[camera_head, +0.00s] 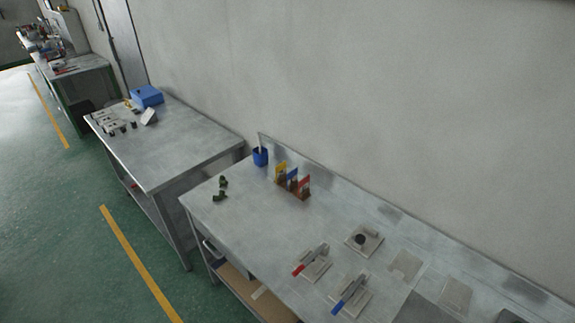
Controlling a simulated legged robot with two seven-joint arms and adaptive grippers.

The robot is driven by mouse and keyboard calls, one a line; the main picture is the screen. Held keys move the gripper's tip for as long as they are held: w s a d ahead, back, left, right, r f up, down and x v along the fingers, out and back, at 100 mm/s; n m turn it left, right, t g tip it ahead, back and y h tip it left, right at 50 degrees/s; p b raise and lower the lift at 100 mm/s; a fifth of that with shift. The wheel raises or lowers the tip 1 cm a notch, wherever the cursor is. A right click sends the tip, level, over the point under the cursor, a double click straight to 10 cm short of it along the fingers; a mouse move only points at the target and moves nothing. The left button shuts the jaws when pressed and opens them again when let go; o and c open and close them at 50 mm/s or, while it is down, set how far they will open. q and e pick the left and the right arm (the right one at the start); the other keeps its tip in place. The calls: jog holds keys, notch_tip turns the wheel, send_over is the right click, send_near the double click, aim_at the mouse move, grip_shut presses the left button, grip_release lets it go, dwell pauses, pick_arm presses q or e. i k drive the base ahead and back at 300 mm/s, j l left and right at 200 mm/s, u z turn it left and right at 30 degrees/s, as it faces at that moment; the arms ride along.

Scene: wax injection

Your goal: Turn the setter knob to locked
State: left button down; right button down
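A round black knob (361,239) sits on a pale square plate (372,246) on the near metal table, right of the picture's middle. It looks like the setter knob. It is too small to tell which way it is turned, and no marking for locked can be read. Neither of my grippers shows in the head view.
The near table (240,215) holds a red-handled device (313,262), a blue-handled device (350,293), flat pale plates (406,264), a rack with coloured cards (292,181), a blue cup (260,156) and small green parts (221,190). A second table (180,150) stands farther left; green floor lies beside them.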

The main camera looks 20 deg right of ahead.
aim_at(359, 239)
jog(key=z, duration=1.6)
jog(key=j+z, duration=0.75)
jog(key=k+j+z, duration=0.1)
jog(key=z, duration=0.3)
jog(key=j, duration=0.1)
